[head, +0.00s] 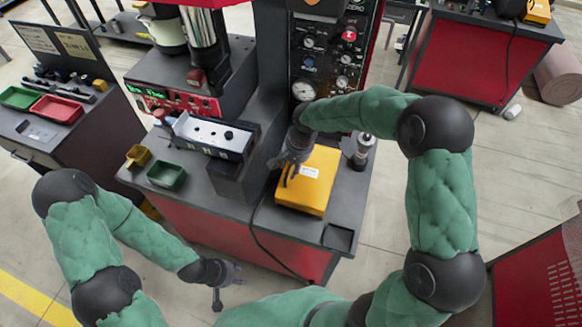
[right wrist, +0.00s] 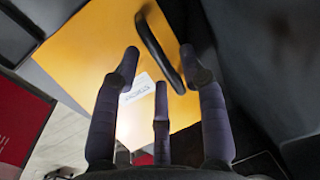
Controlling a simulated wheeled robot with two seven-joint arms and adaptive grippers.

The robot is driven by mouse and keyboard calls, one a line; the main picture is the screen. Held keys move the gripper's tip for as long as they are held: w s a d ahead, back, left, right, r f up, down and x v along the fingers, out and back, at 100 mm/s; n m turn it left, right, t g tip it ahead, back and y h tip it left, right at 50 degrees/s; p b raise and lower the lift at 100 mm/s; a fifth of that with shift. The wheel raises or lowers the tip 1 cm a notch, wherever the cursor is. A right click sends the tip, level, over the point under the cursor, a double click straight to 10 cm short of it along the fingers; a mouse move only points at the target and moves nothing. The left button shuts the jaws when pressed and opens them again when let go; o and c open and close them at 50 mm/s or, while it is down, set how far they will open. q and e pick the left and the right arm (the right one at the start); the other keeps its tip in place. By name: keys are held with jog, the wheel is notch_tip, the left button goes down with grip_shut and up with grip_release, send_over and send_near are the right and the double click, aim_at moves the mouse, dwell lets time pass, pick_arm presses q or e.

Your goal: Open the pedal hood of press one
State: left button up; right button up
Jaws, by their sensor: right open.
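The yellow pedal hood (head: 315,178) of the press sits on the grey bench top, with a white label on its upper face. It looks closed. In the right wrist view the hood (right wrist: 95,65) fills the middle, and its black bar handle (right wrist: 162,52) stands ahead of the fingers. My right gripper (head: 290,176) is open and empty at the hood's left upper side. In its wrist view the fingers (right wrist: 158,68) are spread, with the handle between their tips, nearer the right one; contact cannot be told. My left gripper (head: 226,286) is open and empty, low in front of the bench.
A grey unit with a white top panel (head: 213,137) stands left of the hood. A green bin (head: 166,176) and a small yellow bin (head: 138,156) are further left. A gauge panel (head: 318,55) rises behind. A silver-black knob post (head: 363,148) stands right of the hood.

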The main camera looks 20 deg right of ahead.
jog(key=shift+f, duration=0.2)
grip_shut()
jog(key=shift+w, duration=0.1)
